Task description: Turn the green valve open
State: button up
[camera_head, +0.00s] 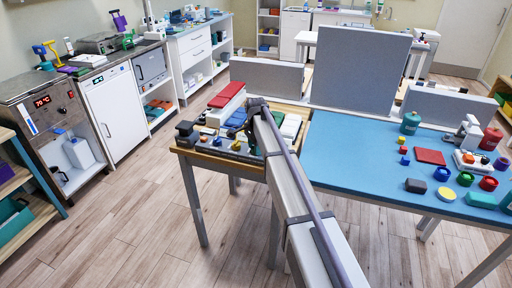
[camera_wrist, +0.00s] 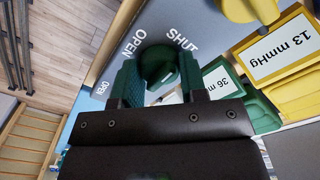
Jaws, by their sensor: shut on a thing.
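The green valve (camera_wrist: 158,62) sits on a grey panel (camera_wrist: 150,18) in the wrist view, between my gripper's two dark green pads. My gripper (camera_wrist: 158,84) is shut on it from both sides. White words OPEN and SHUT are printed on the panel beyond the valve, OPEN to the left and SHUT to the right. The pads hide part of the valve, so I cannot tell exactly where its handle points. In the head view my gripper (camera_head: 254,108) is over the wooden table (camera_head: 248,168), and my arm hides most of the valve.
A yellow valve (camera_wrist: 250,8) and a yellow gauge (camera_wrist: 283,45) reading 13 mmHg are close by; a green gauge (camera_wrist: 218,82) reads 36, partly hidden. A blue-topped table (camera_head: 360,150) with several small objects stands right of my arm. Grey upright boards (camera_head: 358,68) stand behind.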

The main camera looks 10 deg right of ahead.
jog(key=n, duration=0.3)
jog(key=shift+n, duration=0.4)
jog(key=n, duration=0.9)
jog(key=shift+n, duration=2.2)
jog(key=o, duration=0.9)
